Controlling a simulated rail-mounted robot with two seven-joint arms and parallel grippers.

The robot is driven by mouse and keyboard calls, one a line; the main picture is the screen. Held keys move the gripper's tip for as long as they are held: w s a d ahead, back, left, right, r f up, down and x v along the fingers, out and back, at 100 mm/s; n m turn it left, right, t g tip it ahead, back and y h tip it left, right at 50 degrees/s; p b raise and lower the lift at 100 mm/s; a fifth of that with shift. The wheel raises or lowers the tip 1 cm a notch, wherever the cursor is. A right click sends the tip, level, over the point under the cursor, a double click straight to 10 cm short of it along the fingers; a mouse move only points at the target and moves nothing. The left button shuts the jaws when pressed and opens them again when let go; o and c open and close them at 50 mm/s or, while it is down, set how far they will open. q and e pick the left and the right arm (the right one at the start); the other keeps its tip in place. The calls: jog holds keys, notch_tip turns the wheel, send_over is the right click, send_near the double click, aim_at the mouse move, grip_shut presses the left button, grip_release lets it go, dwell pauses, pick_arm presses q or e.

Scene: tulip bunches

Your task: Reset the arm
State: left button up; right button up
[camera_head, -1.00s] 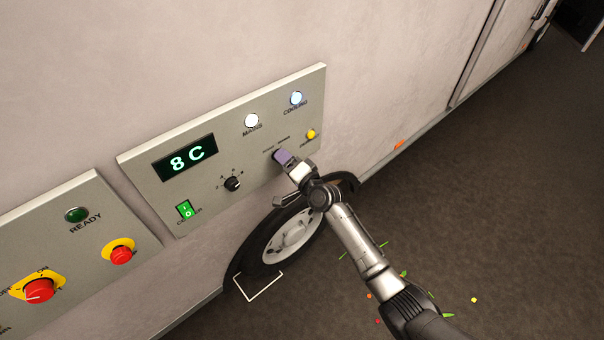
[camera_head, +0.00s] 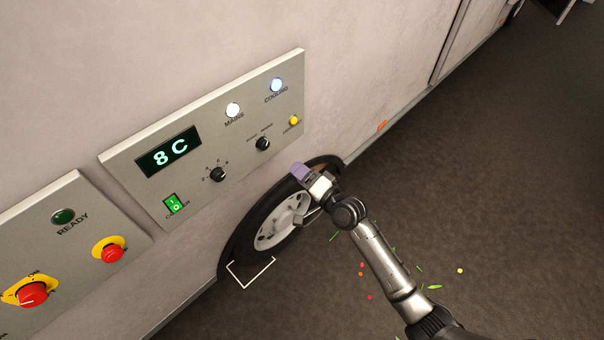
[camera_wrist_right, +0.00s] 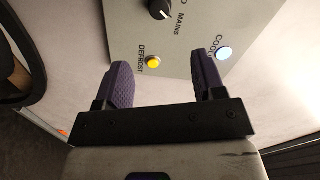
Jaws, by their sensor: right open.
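My right gripper (camera_head: 301,172) is in front of the vehicle's wheel, below and apart from the grey control panel (camera_head: 240,118). In the right wrist view its two purple fingers (camera_wrist_right: 163,84) are spread with nothing between them. A black knob (camera_head: 262,143), now uncovered, sits on the panel above the gripper; a black knob also shows in the right wrist view (camera_wrist_right: 160,9). The yellow defrost button (camera_wrist_right: 153,62) appears between the fingers in that view, beyond them. My left gripper is not in view.
The panel carries an 8C display (camera_head: 168,152), a second knob (camera_head: 218,174), a lit green switch (camera_head: 173,204) and lit lamps. A second panel (camera_head: 70,250) with red knobs is at left. The wheel (camera_head: 282,220) is close behind my gripper. Petals and leaves lie on the floor (camera_head: 500,230).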

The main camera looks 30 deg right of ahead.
dwell(0.4)
jog(key=s+a+f+n+g+h, duration=0.1)
jog(key=s+f+n+g, duration=0.35)
jog(key=s, duration=0.75)
jog(key=s+a+f+n+g+h, duration=0.1)
jog(key=s+f+n+g+h, duration=0.25)
jog(key=s, duration=0.85)
jog(key=s+a+f+n+g, duration=0.1)
jog(key=s+f+n+g, duration=0.35)
jog(key=s, duration=0.75)
notch_tip(320, 180, up, 23)
jog(key=g+p, duration=0.1)
jog(key=p, duration=2)
jog(key=shift+s+p, duration=0.15)
jog(key=shift+p, duration=0.15)
